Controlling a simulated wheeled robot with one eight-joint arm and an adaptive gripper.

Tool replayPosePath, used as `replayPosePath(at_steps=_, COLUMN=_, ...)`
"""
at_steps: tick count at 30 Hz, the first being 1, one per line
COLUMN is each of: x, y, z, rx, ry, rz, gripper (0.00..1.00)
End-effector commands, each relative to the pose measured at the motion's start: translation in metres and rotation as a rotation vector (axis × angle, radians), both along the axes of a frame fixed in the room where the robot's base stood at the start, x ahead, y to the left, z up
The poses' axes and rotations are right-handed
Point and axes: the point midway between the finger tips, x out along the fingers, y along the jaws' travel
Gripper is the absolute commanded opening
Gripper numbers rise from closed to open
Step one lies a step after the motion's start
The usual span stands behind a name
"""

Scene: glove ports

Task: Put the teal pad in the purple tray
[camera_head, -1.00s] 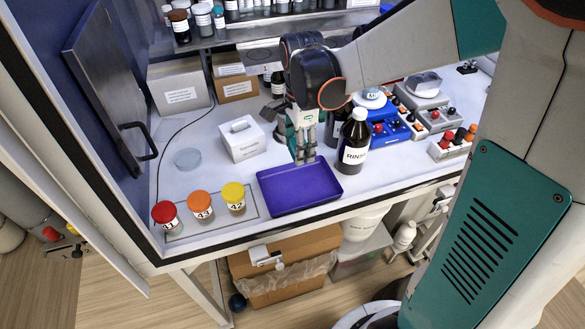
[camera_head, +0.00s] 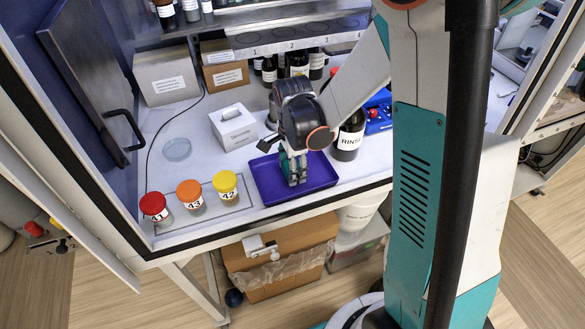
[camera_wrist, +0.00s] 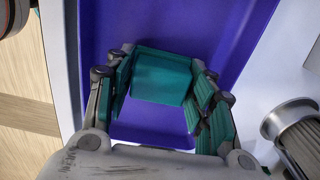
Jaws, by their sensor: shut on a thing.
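The purple tray (camera_head: 321,182) lies on the white worktop near its front edge. My gripper (camera_head: 293,180) points down over the tray, with its fingertips low in it. In the wrist view my gripper (camera_wrist: 160,95) is shut on the teal pad (camera_wrist: 162,76), which sits between the fingers with the purple tray (camera_wrist: 215,45) behind it. I cannot tell whether the pad touches the tray floor. In the head view the pad is hard to tell apart from the fingers.
Jars with red (camera_head: 153,204), orange (camera_head: 189,191) and yellow (camera_head: 225,182) lids stand left of the tray. A white box (camera_head: 234,127) is behind it. A dark RINSE bottle (camera_head: 349,138) stands close at its right. A round clear dish (camera_head: 177,149) lies at the left.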

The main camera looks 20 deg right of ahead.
Motion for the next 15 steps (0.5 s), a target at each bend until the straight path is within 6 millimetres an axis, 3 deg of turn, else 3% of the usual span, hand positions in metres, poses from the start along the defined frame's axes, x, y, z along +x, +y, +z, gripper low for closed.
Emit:
replayPosePath(at_steps=9, x=-0.0002, y=0.0000, z=-0.0036, rx=0.000, ry=0.000, rz=0.000, gripper=0.27)
replayPosePath(at_steps=10, x=-0.0002, y=0.0000, z=-0.0025, rx=0.000, ry=0.000, rz=0.000, gripper=0.56)
replayPosePath(at_steps=12, x=-0.0002, y=0.0000, z=-0.0020, rx=0.000, ry=0.000, rz=0.000, gripper=0.69)
replayPosePath(at_steps=15, x=-0.0002, y=0.0000, z=-0.0018, rx=0.000, ry=0.000, rz=0.000, gripper=0.69)
